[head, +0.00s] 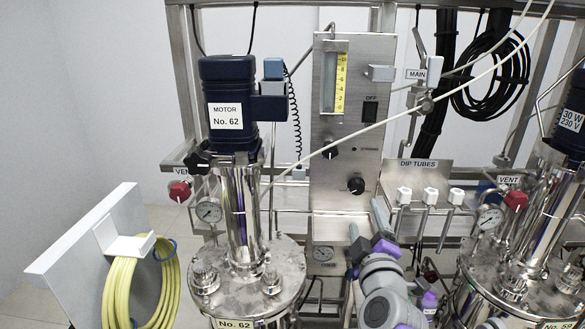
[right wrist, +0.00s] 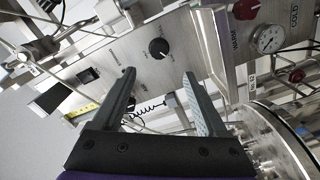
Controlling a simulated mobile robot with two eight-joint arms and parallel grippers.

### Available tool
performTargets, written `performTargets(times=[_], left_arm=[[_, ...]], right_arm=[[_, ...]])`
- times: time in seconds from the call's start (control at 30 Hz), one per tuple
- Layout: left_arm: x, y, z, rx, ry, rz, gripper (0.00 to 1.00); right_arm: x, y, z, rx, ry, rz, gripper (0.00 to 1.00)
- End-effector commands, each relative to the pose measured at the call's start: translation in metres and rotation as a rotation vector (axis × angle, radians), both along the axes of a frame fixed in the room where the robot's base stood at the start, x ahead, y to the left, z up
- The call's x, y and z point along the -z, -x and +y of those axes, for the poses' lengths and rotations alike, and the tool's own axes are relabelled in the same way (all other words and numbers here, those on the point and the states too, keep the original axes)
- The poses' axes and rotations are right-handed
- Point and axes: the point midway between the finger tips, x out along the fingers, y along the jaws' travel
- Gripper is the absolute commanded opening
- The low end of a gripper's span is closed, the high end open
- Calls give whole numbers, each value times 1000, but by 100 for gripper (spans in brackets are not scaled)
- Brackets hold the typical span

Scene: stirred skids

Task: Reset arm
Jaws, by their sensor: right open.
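My right gripper (head: 365,220) reaches up from the bottom centre in the head view, in front of the lower part of a steel control panel (head: 330,185). In the right wrist view the right gripper (right wrist: 158,75) has its two grey fingers spread apart with nothing between them. Beyond the fingertips there is a black knob (right wrist: 158,48) on the panel. I cannot tell the exact gap to the panel, and no contact shows. My left gripper is not in view.
A steel vessel with motor No. 62 (head: 228,105) stands left of the right arm, another vessel (head: 540,285) to its right. Dip tubes (head: 430,197) hang close by on the right. A thin pale line crosses the panel. A yellow hose (head: 120,285) hangs at left.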

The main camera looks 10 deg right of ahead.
Motion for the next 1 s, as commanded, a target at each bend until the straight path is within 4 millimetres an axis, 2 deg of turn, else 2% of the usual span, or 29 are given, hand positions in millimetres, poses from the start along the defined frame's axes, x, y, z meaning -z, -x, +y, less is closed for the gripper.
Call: performTargets(times=[0.07,0.13,0.27,0.4,0.5,0.6,0.8,0.83,0.9,1.0], left_arm=[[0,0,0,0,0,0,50],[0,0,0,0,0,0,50],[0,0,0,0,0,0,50],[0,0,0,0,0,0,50],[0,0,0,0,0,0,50],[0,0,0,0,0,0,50],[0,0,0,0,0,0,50],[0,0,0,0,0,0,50],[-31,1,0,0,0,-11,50],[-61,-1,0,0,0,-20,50]], right_arm=[[8,2,6,-25,-29,13,76],[23,7,18,-72,-91,46,76],[79,29,52,-180,-297,185,76],[157,76,82,-197,-562,425,76],[210,117,91,-118,-725,596,76],[253,159,91,13,-853,734,76],[318,240,74,362,-1021,903,76],[326,253,70,423,-1040,916,76],[291,248,71,406,-1041,902,76],[261,247,71,399,-1043,892,76]])
